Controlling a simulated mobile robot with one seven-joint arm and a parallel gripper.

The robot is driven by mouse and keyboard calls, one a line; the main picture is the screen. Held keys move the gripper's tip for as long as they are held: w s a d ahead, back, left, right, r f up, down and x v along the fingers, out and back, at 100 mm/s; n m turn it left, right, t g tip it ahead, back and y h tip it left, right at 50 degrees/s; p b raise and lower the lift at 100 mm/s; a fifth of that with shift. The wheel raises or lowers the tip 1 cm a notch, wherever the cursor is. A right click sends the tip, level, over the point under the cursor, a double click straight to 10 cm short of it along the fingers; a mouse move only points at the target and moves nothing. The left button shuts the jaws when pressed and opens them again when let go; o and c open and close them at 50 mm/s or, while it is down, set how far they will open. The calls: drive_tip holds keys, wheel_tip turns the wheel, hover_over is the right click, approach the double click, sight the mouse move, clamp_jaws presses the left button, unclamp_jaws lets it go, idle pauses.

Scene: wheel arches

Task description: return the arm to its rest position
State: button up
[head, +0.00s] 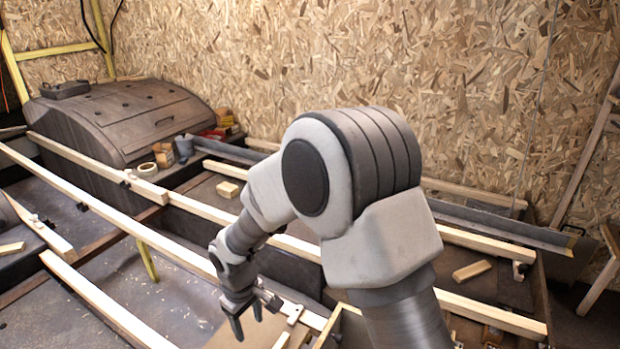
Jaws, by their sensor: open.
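My gripper (248,325) hangs at the lower middle of the head view, at the end of my bent arm. Its dark fingers point downward and are spread apart, with nothing seen between them. It is in front of a long pale wooden batten (190,257), close to a small metal bracket. I cannot tell whether it touches anything. My arm's large grey and white joint fills the centre right and hides part of the frame behind it.
A dark wheel arch (125,115) stands at the back left. Wooden battens cross the dark floor. Small wood blocks (228,189) (471,270) lie between them. A chipboard wall (300,60) closes the back.

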drive_tip(key=s+d+r+m+t, duration=0.2)
drive_tip(key=d+r+m, duration=0.3)
drive_tip(key=d+r, duration=1.2)
drive_tip(key=s+d+r+m+t, duration=0.1)
drive_tip(key=s+d+r+m, duration=0.3)
drive_tip(key=s, duration=0.3)
drive_tip(key=s+d+r+m+t, duration=0.2)
drive_tip(key=s+d+r, duration=0.3)
drive_tip(key=s+d, duration=0.15)
wheel_tip(320, 180, up, 19)
drive_tip(key=p, duration=1.9)
drive_tip(key=shift+s+d+f, duration=0.15)
drive_tip(key=shift+s+d, duration=0.05)
drive_tip(key=shift+s, duration=0.05)
drive_tip(key=shift+c, duration=0.6)
drive_tip(key=shift+f, duration=0.1)
drive_tip(key=shift+a, duration=0.25)
